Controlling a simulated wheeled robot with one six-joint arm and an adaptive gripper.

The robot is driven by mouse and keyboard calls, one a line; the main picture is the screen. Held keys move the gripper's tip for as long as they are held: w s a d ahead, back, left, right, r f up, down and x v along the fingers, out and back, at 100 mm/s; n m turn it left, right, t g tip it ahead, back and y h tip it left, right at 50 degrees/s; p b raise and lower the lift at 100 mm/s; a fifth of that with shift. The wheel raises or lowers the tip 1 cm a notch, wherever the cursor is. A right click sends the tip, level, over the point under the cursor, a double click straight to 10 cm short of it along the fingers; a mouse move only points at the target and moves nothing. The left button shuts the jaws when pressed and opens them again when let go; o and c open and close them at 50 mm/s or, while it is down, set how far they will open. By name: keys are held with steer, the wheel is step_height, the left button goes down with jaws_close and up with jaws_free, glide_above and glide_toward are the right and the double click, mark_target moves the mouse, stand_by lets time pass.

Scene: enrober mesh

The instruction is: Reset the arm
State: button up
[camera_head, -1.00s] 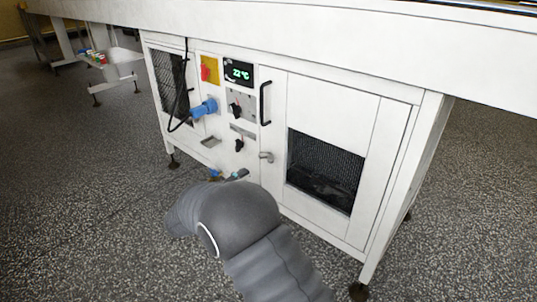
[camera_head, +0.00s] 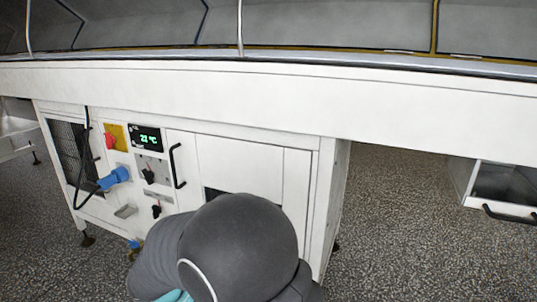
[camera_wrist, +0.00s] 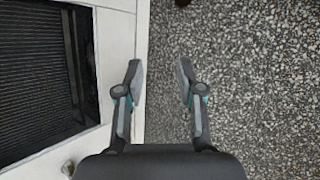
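My gripper (camera_wrist: 161,82) shows in the wrist view with its two fingers apart and nothing between them. It is beside the white machine cabinet (camera_wrist: 117,60), with the speckled floor behind the gap between the fingers. In the head view my arm's grey links cover the lower middle of the picture, and the gripper itself is hidden there. The mesh panel (camera_wrist: 40,75) shows at the left of the wrist view.
The cabinet front carries a temperature display (camera_head: 146,139), a red and yellow switch (camera_head: 114,138), a blue plug (camera_head: 115,178) and a black handle (camera_head: 178,166). An open drawer-like tray (camera_head: 503,190) juts out at right. The speckled floor (camera_head: 400,230) is clear right of the cabinet.

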steer(key=s+d+r+m+y+p, duration=0.3)
steer(key=s+d+r+m, duration=0.3)
steer(key=d+r, duration=0.8)
steer(key=s+d+r+m+y+p, duration=0.4)
steer(key=s+d+r+m+p, duration=0.2)
steer(key=s+d+r, duration=0.5)
step_height(320, 180, up, 3)
steer(key=d+m, duration=0.1)
steer(key=d, duration=0.1)
steer(key=shift+s+d+t, duration=0.3)
steer(key=shift+s+d, duration=0.05)
steer(key=shift+s, duration=0.05)
steer(key=shift+r, duration=0.1)
